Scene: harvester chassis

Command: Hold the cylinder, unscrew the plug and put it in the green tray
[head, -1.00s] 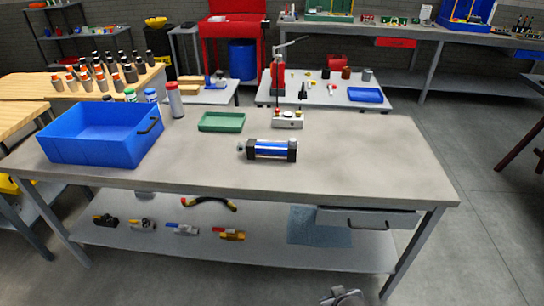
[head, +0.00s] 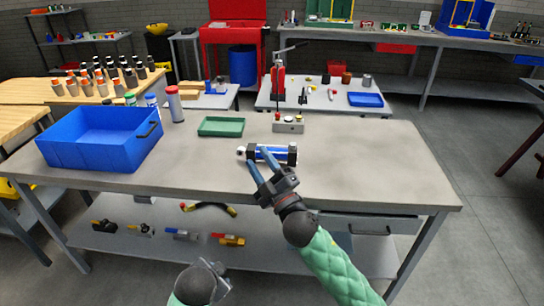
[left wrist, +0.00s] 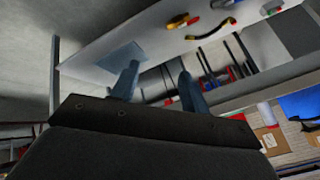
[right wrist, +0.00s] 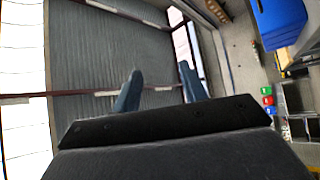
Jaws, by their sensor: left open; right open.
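The cylinder (head: 270,149), blue with black end blocks, lies on its side on the grey workbench. A small pale round piece at its left end (head: 241,151) looks like the plug. The green tray (head: 221,126) is empty, behind and left of the cylinder. My right gripper (head: 257,158) is open and its fingers overlap the cylinder's front in the head view. The right wrist view (right wrist: 160,70) shows no cylinder between the fingers, so contact is not seen. My left gripper shows partly at the bottom of the head view; the left wrist view (left wrist: 158,72) shows it open and empty.
A large blue bin (head: 98,140) stands at the workbench's left. A small grey block with knobs (head: 288,124) stands behind the cylinder. Bottles (head: 174,104) stand behind the bin. The workbench's right part is clear. Fittings lie on the lower shelf (head: 180,254).

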